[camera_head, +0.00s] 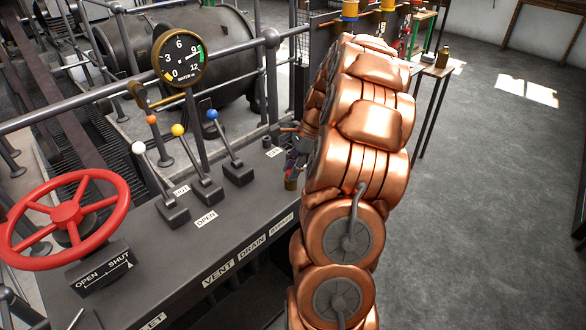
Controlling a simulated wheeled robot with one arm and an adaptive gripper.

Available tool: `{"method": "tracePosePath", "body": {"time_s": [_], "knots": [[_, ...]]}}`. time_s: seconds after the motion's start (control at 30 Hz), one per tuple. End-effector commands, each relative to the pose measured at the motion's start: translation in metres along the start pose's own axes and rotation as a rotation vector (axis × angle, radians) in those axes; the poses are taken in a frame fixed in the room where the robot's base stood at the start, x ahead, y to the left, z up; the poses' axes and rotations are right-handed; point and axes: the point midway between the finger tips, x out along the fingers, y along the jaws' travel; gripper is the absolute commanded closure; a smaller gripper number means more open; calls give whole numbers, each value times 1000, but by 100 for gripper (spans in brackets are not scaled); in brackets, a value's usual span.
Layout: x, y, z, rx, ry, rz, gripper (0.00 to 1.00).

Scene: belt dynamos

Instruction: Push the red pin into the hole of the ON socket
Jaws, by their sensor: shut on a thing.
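My gripper (291,165) is partly hidden behind my copper-coloured arm, low over the right end of the dark control panel (150,262). It is shut on the red pin, which shows only as a small reddish patch between the dark fingers. A small brass-coloured cylinder (291,184) shows just below the fingertips; I cannot tell whether the pin touches it. A small white label (274,152) lies left of the gripper, too small to read surely. A dark round fitting (266,142) sits just behind this label.
Levers with white (139,148), yellow (178,130) and blue (213,115) knobs stand left of the gripper. A red handwheel (67,214) is at the far left. A round gauge (180,58) and grey rail (235,48) stand behind. The floor (480,200) at right is clear.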

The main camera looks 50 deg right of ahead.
Motion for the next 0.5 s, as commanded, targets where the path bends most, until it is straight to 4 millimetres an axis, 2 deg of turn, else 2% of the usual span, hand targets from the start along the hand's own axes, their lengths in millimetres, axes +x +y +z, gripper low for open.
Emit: {"method": "tracePosePath", "body": {"time_s": [0.5], "knots": [[-16,0,7,0,0,0,100]]}}
